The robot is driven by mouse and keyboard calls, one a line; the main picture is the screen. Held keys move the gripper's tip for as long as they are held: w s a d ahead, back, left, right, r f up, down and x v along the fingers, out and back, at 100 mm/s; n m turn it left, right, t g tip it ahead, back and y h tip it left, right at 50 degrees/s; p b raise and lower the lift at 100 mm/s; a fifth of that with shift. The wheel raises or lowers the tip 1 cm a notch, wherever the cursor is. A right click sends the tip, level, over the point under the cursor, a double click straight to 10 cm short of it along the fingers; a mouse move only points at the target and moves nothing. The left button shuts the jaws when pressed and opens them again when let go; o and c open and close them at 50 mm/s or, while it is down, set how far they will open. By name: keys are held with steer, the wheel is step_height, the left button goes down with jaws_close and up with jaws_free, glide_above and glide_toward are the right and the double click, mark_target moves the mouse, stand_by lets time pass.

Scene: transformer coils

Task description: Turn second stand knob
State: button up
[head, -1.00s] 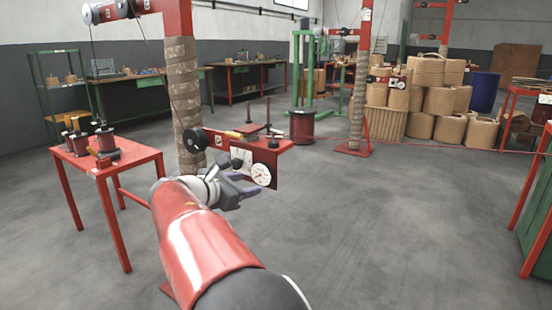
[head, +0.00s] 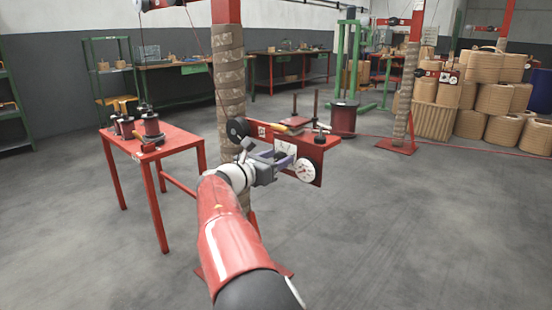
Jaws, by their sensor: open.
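The nearest stand is a red post (head: 228,90) wrapped in tan material. It carries a red panel (head: 308,152) with a small shelf on top and white dials (head: 305,170) on its face. A round black knob (head: 238,128) shows at the panel's left end. My gripper (head: 284,157) has purple-grey fingers and is open and empty in front of the panel's left part. It partly covers the dials; I cannot tell whether it touches.
A red table (head: 175,142) with spools stands at left. A dark red reel (head: 343,118) and a green frame (head: 352,60) stand behind the panel. Tan coils (head: 495,95) are stacked at back right. The grey floor at front right is clear.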

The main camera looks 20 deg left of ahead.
steer(key=c, duration=0.9)
steer(key=shift+c, duration=0.2)
steer(key=shift+m, duration=0.3)
steer(key=m+b, duration=0.2)
steer(key=m, duration=0.1)
steer(key=m+b, duration=0.2)
steer(key=m, duration=0.1)
steer(key=shift+d+f, duration=0.1)
steer(key=shift+f, duration=0.1)
steer(key=shift+f+m+b, duration=0.2)
steer(key=shift+m+b, duration=5.55)
steer(key=shift+m, duration=5.95)
